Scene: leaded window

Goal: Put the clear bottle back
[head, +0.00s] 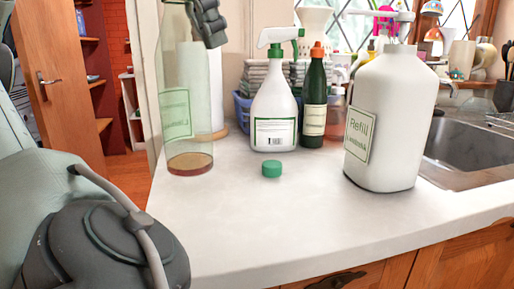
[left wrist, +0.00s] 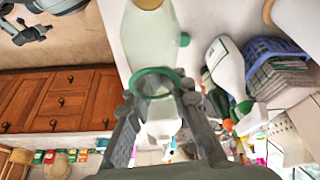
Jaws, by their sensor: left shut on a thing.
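The clear bottle (head: 188,100) is a tall, pale green see-through bottle with a label and a little brown liquid at the bottom. It is upright at the left end of the white counter. I cannot tell whether its base touches the counter. My left gripper (head: 208,22) is shut on its upper part; the top is cut off by the frame edge. In the left wrist view, the bottle's green-tinted rim (left wrist: 155,84) lies between the two fingers, with its body stretching away beyond. My right gripper is not in view.
A green cap (head: 272,169) lies on the counter (head: 265,225). Behind it stand a white spray bottle (head: 274,105) and a dark bottle (head: 314,100). A large white Refill bottle (head: 390,120) stands at right, beside the sink (head: 470,145). The front middle counter is clear.

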